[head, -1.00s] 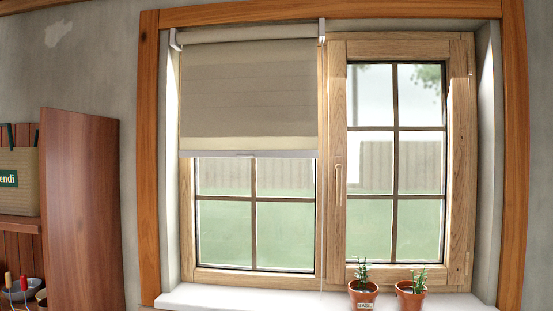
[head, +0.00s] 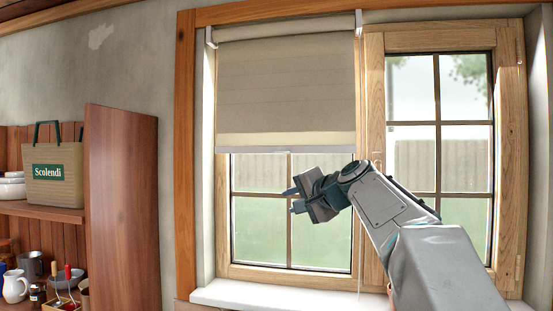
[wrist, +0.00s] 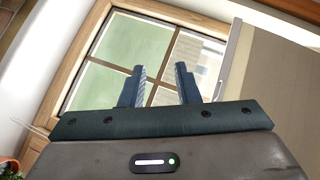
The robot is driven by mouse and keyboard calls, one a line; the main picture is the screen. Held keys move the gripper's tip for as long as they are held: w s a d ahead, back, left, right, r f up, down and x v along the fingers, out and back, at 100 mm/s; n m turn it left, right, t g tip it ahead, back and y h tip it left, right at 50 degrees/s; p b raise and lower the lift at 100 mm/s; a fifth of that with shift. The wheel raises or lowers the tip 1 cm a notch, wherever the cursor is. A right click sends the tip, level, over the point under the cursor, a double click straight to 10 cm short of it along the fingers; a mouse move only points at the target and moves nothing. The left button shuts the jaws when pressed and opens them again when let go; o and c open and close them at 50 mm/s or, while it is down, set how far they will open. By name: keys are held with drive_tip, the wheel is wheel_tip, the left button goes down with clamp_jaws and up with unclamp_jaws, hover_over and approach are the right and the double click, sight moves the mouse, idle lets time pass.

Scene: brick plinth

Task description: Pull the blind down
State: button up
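The beige roller blind (head: 285,95) covers the upper part of the left window pane. Its pale bottom bar (head: 270,151) hangs roughly halfway down the pane. My gripper (head: 287,200) is in front of the lower left pane, below the bar, with its fingers pointing left. In the wrist view my gripper (wrist: 160,80) has its two fingers apart with nothing between them. The blind (wrist: 275,95) and its bar (wrist: 232,60) show at the right there, beside the fingers and apart from them.
The wooden window frame (head: 372,150) surrounds both panes, above a white sill (head: 270,297). A tall brown shelf side (head: 120,210) stands at left, with a Scolendi bag (head: 52,185) and several small items. A potted plant (wrist: 10,168) shows at the wrist view's lower left corner.

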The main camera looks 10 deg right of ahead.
drive_tip(key=w+d+r+m+t+y, duration=0.2)
drive_tip(key=w+d+r+m+t, duration=0.25)
drive_tip(key=r, duration=0.55)
drive_tip(key=n+p, duration=0.2)
drive_tip(key=p, duration=0.6)
approach(281, 151)
drive_tip(key=shift+g, duration=0.45)
drive_tip(key=x, duration=0.4)
drive_tip(key=r+x, duration=0.1)
drive_tip(key=x, duration=0.1)
drive_tip(key=shift+w+a, duration=0.1)
drive_tip(key=shift+w, duration=0.15)
drive_tip(key=shift+p+x, duration=0.45)
drive_tip(key=shift+x, duration=0.3)
drive_tip(key=shift+f, duration=0.2)
clamp_jaws()
